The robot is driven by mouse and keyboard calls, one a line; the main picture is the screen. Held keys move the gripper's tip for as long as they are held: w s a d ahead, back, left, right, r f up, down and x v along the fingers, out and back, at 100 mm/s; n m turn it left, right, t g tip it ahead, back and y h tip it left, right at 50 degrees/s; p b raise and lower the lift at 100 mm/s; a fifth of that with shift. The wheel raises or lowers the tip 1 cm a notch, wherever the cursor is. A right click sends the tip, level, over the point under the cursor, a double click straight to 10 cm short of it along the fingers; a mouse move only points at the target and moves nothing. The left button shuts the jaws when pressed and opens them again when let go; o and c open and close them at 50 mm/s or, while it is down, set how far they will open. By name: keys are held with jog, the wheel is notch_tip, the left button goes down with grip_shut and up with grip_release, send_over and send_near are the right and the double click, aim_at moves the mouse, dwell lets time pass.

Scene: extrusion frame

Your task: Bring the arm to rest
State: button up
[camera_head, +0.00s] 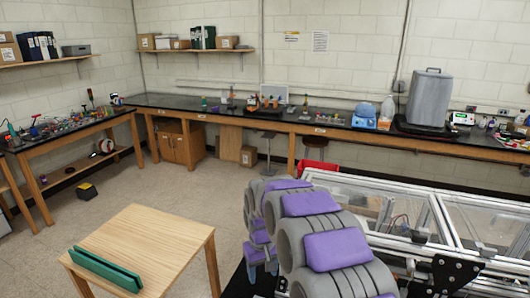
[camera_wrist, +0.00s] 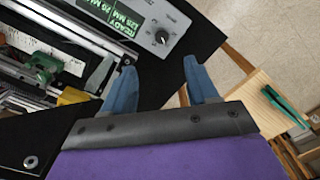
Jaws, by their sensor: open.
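My arm, grey with purple pads, reaches across the lower middle of the head view, beside the extrusion frame (camera_head: 400,205). My gripper (camera_head: 262,268) hangs at the arm's lower left end, small and partly hidden by the arm. In the wrist view my gripper (camera_wrist: 159,76) shows two blue fingers spread apart with nothing between them. Beyond the fingertips lie a black surface (camera_wrist: 178,75) and a grey control panel (camera_wrist: 150,22) with a green display and a knob. I cannot tell the exact gap to them.
A small wooden table (camera_head: 150,240) with a green object (camera_head: 105,270) stands at lower left; the table also shows in the wrist view (camera_wrist: 250,105). Long benches (camera_head: 230,117) with equipment line the walls. The floor (camera_head: 110,195) between is mostly open.

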jog(key=s+d+r+m+b, duration=0.15)
jog(key=s+d+r, duration=0.35)
jog(key=s, duration=0.5)
jog(key=s+d+f+m+b, duration=0.1)
jog(key=s+d, duration=0.2)
jog(key=s, duration=0.6)
jog(key=s+d+f+m+g+b, duration=0.1)
jog(key=s+d, duration=0.2)
jog(key=s, duration=0.7)
jog(key=s+d+f+m+b, duration=0.1)
jog(key=s+d, duration=0.3)
jog(key=s, duration=0.6)
jog(key=shift+g+b, duration=0.3)
jog(key=shift+b, duration=0.3)
